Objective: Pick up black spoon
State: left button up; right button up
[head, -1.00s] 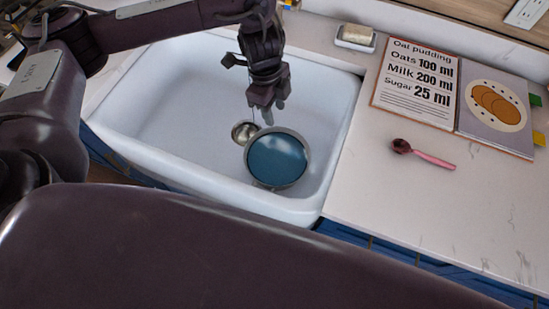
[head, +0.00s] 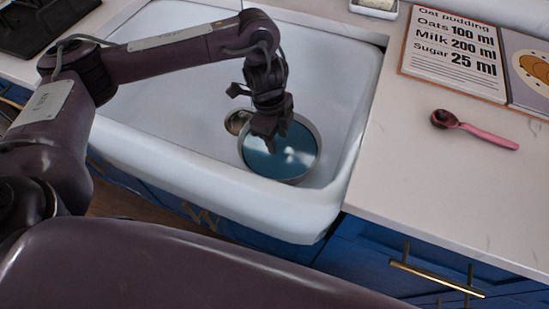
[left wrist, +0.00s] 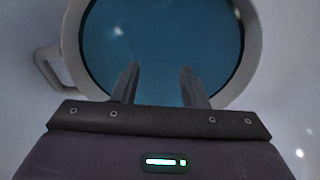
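No all-black spoon shows clearly in either view. A spoon (head: 475,131) with a dark brownish bowl and a pink handle lies on the counter right of the sink. My left gripper (head: 272,146) is over a round pot (head: 316,162) with a blue inside in the sink. In the left wrist view its two fingers (left wrist: 157,85) are apart with nothing between them, above the pot's blue inside (left wrist: 160,40). Whether the fingertips touch anything there I cannot tell. My right gripper is not in view.
The white sink (head: 190,70) has raised walls around the pot. A recipe book (head: 455,50) lies open on the counter behind the pink-handled spoon. The front of the counter (head: 420,190) is clear.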

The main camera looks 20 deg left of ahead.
aim_at(278, 155)
pick_arm(q)
notch_tip(278, 155, down, 6)
jog(key=shift+b, duration=1.1)
jog(key=shift+w+f, duration=0.1)
jog(key=shift+f, duration=0.2)
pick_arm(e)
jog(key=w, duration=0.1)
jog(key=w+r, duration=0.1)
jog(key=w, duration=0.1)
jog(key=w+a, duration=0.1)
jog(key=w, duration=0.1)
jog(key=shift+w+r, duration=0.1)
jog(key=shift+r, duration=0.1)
pick_arm(q)
grip_shut()
